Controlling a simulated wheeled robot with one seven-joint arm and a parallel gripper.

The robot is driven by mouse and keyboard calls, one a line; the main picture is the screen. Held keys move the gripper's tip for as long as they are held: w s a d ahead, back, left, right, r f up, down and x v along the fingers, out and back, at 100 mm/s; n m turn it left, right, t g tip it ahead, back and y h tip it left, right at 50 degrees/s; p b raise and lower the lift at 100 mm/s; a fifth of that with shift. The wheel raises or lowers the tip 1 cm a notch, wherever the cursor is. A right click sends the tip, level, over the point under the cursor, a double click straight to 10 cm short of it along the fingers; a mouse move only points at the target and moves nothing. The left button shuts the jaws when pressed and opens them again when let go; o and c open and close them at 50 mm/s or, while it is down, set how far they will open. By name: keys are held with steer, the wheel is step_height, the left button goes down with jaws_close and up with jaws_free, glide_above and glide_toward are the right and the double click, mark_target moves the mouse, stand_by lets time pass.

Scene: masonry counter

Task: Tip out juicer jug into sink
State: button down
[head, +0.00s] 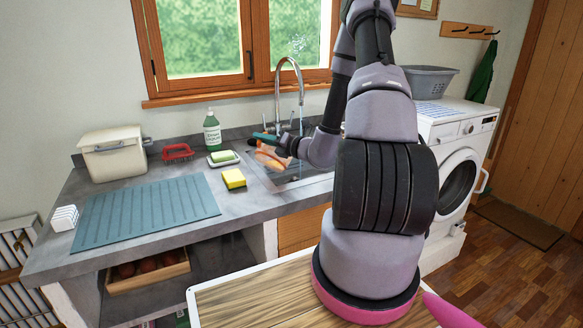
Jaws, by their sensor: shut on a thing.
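The grey sink (291,178) is set in the counter under the tap (278,92). My gripper (280,146) is over the sink's back left part, seen from behind my arm. It is shut on a small orange and teal thing, which I take to be the juicer jug (268,156). The jug looks tilted, with its orange part low over the basin. My wrist hides much of it, and its mouth and contents cannot be made out. My arm also covers the right part of the sink.
A green soap bottle (212,131), a soap dish (223,158) and a yellow sponge (233,179) stand left of the sink. A teal drying mat (146,209) lies further left. A washing machine (458,150) stands right.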

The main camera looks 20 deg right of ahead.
steer(key=shift+w+d+r+m, duration=0.2)
steer(key=shift+w+d+m, duration=0.15)
steer(key=shift+d+m, duration=0.25)
steer(key=shift+w+d+r+m, duration=0.15)
steer(key=shift+w+d+m, duration=0.2)
steer(key=shift+d+m, duration=0.25)
steer(key=shift+w+d+r+m, duration=0.6)
steer(key=shift+w+d+m, duration=1.1)
steer(key=shift+d, duration=1.05)
steer(key=s+a+n, duration=0.2)
steer(key=a, duration=0.1)
steer(key=s+a+f, duration=0.1)
steer(key=a, duration=0.1)
steer(key=shift+a+f+n, duration=0.1)
steer(key=shift+n, duration=0.3)
steer(key=shift+s+a+n, duration=0.1)
steer(key=shift+s+n, duration=0.1)
steer(key=shift+n, duration=0.1)
steer(key=shift+s+a+f+n, duration=0.2)
steer(key=shift+s+a+n, duration=0.15)
steer(key=shift+a+n, duration=0.3)
steer(key=shift+s+a+f+n, duration=0.15)
steer(key=shift+s+a+n, duration=0.2)
steer(key=shift+a+n, duration=0.25)
steer(key=s+a+f+n, duration=0.5)
steer(key=a+f+n, duration=0.1)
steer(key=a+n, duration=0.3)
steer(key=shift+f+n, duration=0.3)
steer(key=shift+n, duration=0.15)
steer(key=shift+s+a, duration=0.1)
